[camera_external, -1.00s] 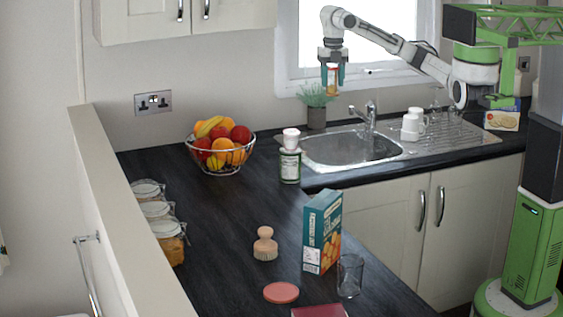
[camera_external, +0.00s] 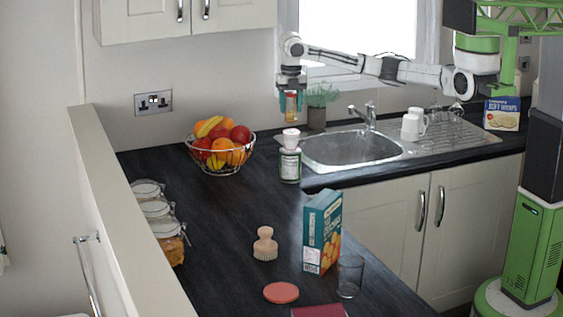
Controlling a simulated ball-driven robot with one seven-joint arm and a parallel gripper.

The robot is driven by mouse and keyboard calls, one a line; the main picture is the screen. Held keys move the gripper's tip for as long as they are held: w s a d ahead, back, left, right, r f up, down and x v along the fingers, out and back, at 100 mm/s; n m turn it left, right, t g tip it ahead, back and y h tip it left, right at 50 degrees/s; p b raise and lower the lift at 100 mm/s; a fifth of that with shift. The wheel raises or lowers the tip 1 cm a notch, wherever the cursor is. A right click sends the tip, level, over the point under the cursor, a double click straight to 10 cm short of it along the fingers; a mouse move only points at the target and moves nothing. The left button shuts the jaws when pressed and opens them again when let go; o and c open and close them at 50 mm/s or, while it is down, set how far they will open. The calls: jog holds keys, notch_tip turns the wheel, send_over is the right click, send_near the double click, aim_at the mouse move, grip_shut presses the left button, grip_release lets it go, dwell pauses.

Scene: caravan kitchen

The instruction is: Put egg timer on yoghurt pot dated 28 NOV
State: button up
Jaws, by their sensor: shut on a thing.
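My gripper (camera_external: 291,112) is shut on a small amber thing with reddish and pale ends, which looks like the egg timer (camera_external: 291,104). It holds the timer upright in the air, above and apart from a small white pot-shaped thing (camera_external: 291,138). That white thing sits on top of a dark green jar with a pale label (camera_external: 290,165) on the counter. It may be a yoghurt pot, but I cannot tell for sure. No 28 NOV date is readable in this view.
A wire fruit bowl (camera_external: 221,150) stands left of the jar, and a potted plant (camera_external: 317,105) stands behind it at the right. The sink (camera_external: 350,148) is to the right. A teal box (camera_external: 322,232), a glass (camera_external: 349,276) and a brush (camera_external: 265,244) stand nearer the camera.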

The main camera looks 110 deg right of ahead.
aim_at(291, 114)
jog(key=shift+a+f+p, duration=0.1)
jog(key=shift+f+p, duration=0.3)
jog(key=shift+f, duration=0.95)
jog(key=shift+f, duration=0.5)
jog(key=o, duration=1.1)
jog(key=shift+r, duration=0.15)
notch_tip(291, 114, up, 13)
jog(key=b, duration=0.2)
jog(key=shift+b, duration=0.4)
